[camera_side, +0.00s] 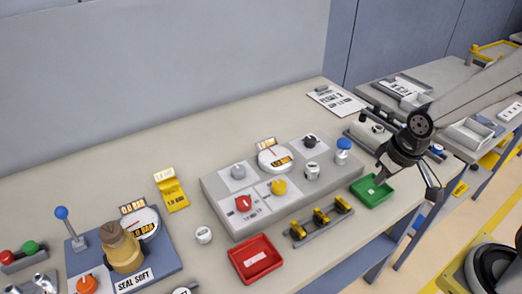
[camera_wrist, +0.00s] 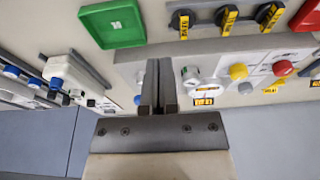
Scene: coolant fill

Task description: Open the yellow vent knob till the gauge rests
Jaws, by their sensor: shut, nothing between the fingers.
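The yellow vent knob (camera_side: 278,187) sits on a white plate on the grey panel (camera_side: 215,188), in front of the round gauge (camera_side: 276,158). My gripper (camera_wrist: 158,108) is shut and empty. In the side view my gripper (camera_side: 407,185) is at the right, beside the green tray and well apart from the yellow knob.
A red knob (camera_side: 243,203), grey knob (camera_side: 238,171) and black knob (camera_side: 310,141) share the panel. A green tray (camera_side: 385,196), a red tray (camera_side: 255,259) and a rack of yellow-black parts (camera_side: 321,217) lie in front. A blue-capped bottle (camera_side: 343,151) stands at the panel's right end.

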